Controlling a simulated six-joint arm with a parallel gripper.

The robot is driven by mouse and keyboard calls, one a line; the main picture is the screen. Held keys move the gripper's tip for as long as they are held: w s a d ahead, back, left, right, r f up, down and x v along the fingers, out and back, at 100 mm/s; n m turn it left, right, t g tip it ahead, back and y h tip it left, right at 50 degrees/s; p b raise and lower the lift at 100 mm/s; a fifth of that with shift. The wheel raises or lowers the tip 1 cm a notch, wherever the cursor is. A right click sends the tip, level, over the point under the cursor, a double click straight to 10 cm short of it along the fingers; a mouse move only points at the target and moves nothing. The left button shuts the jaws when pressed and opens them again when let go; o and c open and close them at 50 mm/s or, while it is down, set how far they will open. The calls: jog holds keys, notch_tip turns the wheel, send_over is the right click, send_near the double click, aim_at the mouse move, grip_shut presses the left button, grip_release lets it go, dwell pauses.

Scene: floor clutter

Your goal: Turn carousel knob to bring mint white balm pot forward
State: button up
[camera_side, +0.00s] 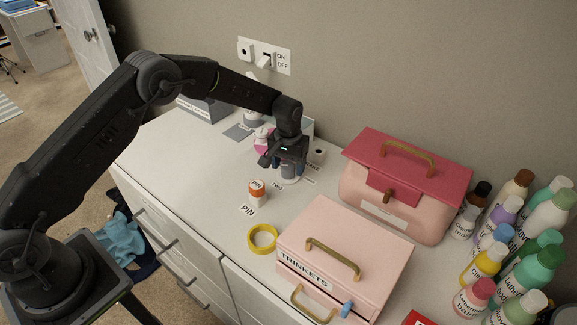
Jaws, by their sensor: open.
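My gripper (287,170) is over the back middle of the white dresser top, pointing down and open. A small pale round piece (291,180) shows just under its fingers; I cannot tell whether it is part of the carousel or its knob. A pink and white item (263,138) stands just left of the gripper, and a small white pot-like item (318,155) with a dark spot stands just right. The gripper hides most of what is between them. I cannot make out which item is the mint white balm pot.
An orange and white PIN bottle (257,192) and a yellow tape ring (262,239) are in front. A pink TRINKETS box (345,250), a red-lidded pink case (400,185) and several bottles (535,250) fill the right. A switch plate (265,55) is on the wall behind.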

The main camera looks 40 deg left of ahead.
jog(key=shift+f, duration=0.45)
jog(key=c, duration=0.9)
